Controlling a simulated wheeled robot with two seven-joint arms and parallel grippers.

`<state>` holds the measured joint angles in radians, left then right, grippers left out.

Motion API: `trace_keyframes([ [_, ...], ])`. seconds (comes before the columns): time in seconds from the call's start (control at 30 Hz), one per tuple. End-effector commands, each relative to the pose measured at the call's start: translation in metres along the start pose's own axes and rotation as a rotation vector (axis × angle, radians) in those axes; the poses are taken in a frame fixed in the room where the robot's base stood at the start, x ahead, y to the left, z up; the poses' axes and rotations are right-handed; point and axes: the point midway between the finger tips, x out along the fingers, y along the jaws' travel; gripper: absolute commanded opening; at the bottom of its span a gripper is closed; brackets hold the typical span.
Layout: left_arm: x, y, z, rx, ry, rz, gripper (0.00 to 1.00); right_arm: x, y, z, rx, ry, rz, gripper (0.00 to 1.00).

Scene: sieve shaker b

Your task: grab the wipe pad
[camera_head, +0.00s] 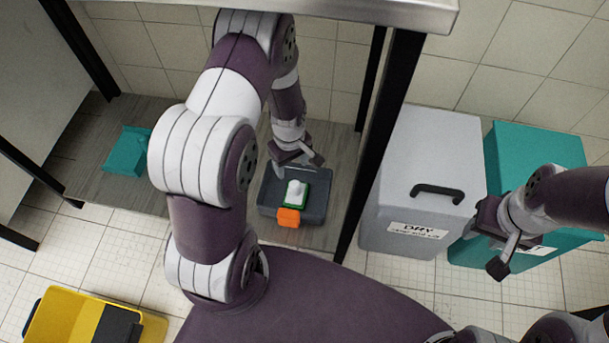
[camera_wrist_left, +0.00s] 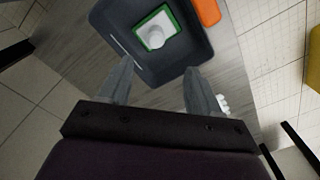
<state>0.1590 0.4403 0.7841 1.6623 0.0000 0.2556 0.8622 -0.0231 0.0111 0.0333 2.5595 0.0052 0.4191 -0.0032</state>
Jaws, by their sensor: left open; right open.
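A dark grey tray (camera_head: 318,205) sits on the low wooden shelf. Inside it lies a flat white piece with a green rim (camera_head: 304,205) and a rounded white lump on top, the likeliest wipe pad; I cannot tell for sure. The left wrist view also shows this piece (camera_wrist_left: 148,35) in the tray (camera_wrist_left: 110,20). My left gripper (camera_head: 300,160) is open and empty at the tray's far side, its fingers (camera_wrist_left: 158,72) apart and pointing at the tray. The pad lies beyond the fingertips. My right gripper (camera_head: 502,250) is open and empty in front of the bins.
An orange block (camera_head: 289,217) is at the tray's near edge. A teal container (camera_head: 127,151) stands on the shelf's left. A grey bin labelled DRY (camera_head: 425,150) and a teal bin (camera_head: 520,150) stand right. A yellow bin (camera_head: 55,315) is lower left. Table legs flank the shelf.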

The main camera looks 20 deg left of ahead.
Motion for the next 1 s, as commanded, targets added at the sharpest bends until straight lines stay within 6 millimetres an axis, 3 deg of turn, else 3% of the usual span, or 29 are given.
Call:
trace_keyframes([
  [0.17,0.013,0.0,0.0,-0.002,0.0,0.0,0.63,0.01,0.0,0.002,0.0,0.0,0.0,0.43],
  [0.4,0.07,0.0,0.001,-0.001,0.0,0.0,0.63,0.049,0.0,0.006,0.0,-0.001,0.0,0.43],
  [0.57,0.087,0.001,0.001,0.0,0.0,0.001,0.63,0.061,0.0,0.008,0.0,-0.001,0.0,0.43],
  [0.8,0.129,0.002,0.005,0.0,0.0,0.0,0.63,0.102,0.0,0.013,0.0,-0.001,0.0,0.43],
  [1.0,0.126,0.002,0.005,0.0,0.001,0.001,0.63,0.098,0.0,0.012,0.0,0.0,0.0,0.43],
])
